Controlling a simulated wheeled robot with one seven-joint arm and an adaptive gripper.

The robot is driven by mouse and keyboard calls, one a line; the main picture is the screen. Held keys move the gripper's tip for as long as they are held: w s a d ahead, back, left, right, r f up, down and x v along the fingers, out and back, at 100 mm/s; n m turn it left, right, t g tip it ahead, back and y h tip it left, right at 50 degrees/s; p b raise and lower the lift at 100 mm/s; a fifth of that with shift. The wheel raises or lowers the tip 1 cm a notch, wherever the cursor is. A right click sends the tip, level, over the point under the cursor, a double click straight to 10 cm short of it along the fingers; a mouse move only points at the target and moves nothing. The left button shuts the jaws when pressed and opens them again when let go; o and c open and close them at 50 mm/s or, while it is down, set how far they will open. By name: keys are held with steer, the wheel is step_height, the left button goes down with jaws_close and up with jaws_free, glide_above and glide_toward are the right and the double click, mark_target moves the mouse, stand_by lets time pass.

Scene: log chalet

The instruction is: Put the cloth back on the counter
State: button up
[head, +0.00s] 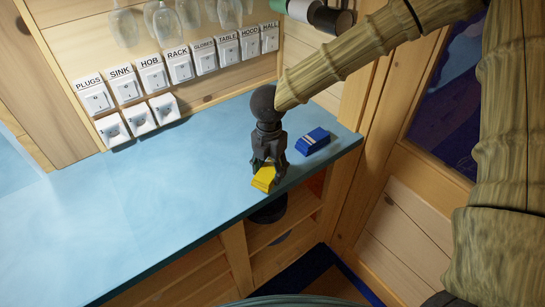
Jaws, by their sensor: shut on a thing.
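My gripper (267,168) is shut on a small yellow cloth (263,179), which looks folded. It points down near the front edge of the blue counter (150,190). The yellow cloth shows just below the fingertips, close to the counter surface. I cannot tell whether it touches the counter. The fingers hide part of it.
A blue folded item with a pale stripe (312,141) lies on the counter just right of my gripper. Labelled switches (180,67) line the back wall, with hanging glasses (165,22) above. Open shelves (275,235) are below. The counter's left side is clear.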

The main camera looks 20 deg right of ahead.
mark_target(273, 161)
steer(key=w, duration=0.1)
steer(key=w+d+p, duration=0.1)
steer(key=w, duration=0.1)
steer(key=w+d, duration=0.1)
steer(key=w, duration=0.1)
steer(key=shift+d+f+p, duration=0.15)
steer(key=shift+d+p, duration=0.05)
steer(key=shift+p, duration=0.1)
steer(key=shift+w+d, duration=0.2)
steer(key=shift+w, duration=0.05)
steer(key=shift+f+p, duration=1)
steer(key=shift+f, duration=0.75)
steer(key=o, duration=0.9)
steer(key=shift+r, duration=0.1)
step_height(273, 161, up, 12)
steer(key=b, duration=0.3)
